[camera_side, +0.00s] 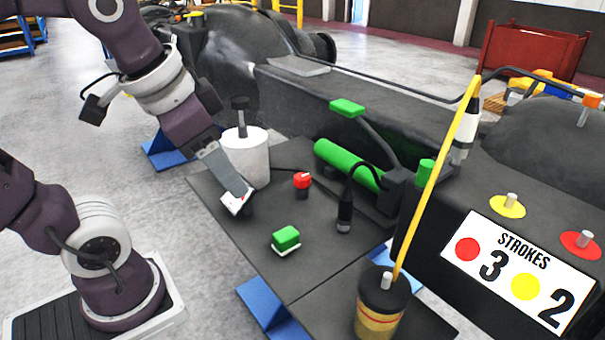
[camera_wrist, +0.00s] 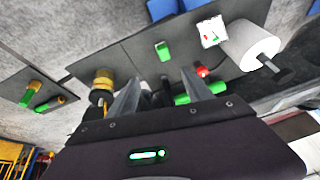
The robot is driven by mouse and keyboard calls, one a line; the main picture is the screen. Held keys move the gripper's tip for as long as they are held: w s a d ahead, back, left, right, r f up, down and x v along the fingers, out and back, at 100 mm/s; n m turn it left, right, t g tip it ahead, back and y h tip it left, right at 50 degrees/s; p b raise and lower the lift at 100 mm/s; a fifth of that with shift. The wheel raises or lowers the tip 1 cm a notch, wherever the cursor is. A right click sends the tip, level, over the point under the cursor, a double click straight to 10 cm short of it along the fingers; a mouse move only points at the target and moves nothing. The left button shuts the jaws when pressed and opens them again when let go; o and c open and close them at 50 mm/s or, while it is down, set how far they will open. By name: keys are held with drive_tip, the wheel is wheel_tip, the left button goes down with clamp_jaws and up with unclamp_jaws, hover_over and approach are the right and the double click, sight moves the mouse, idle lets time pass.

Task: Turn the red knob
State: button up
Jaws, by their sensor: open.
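The red knob (camera_side: 302,181) stands upright on the dark plate (camera_side: 215,185), near the middle of the side view. It has a light mark on its top. In the wrist view the red knob (camera_wrist: 201,70) shows just past the tip of the right-hand finger. My gripper (camera_side: 240,190) is left of the knob in the side view, apart from it. In the wrist view the fingers of my gripper (camera_wrist: 160,84) are spread, with nothing held between them. In the side view, the fingers overlap each other, so the gap does not show.
A white cylinder (camera_side: 245,160) with a dark handle stands behind my gripper. A green button (camera_side: 286,237) is in front of the knob, and a green cylinder (camera_side: 348,166) lies to its right. A yellow pole rises from a banded pot (camera_side: 381,322). A strokes sign (camera_side: 518,268) is at right.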

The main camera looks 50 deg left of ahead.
drive_tip(key=w+a+m+g, duration=0.2)
drive_tip(key=w+a+m, duration=0.2)
drive_tip(key=w, duration=0.8)
drive_tip(key=m+g, duration=0.3)
drive_tip(key=m, duration=0.2)
hover_over(303, 177)
drive_tip(key=shift+h, duration=0.3)
wheel_tip(303, 177, down, 11)
wheel_tip(303, 177, down, 7)
drive_tip(key=shift+a, duration=0.1)
clamp_jaws()
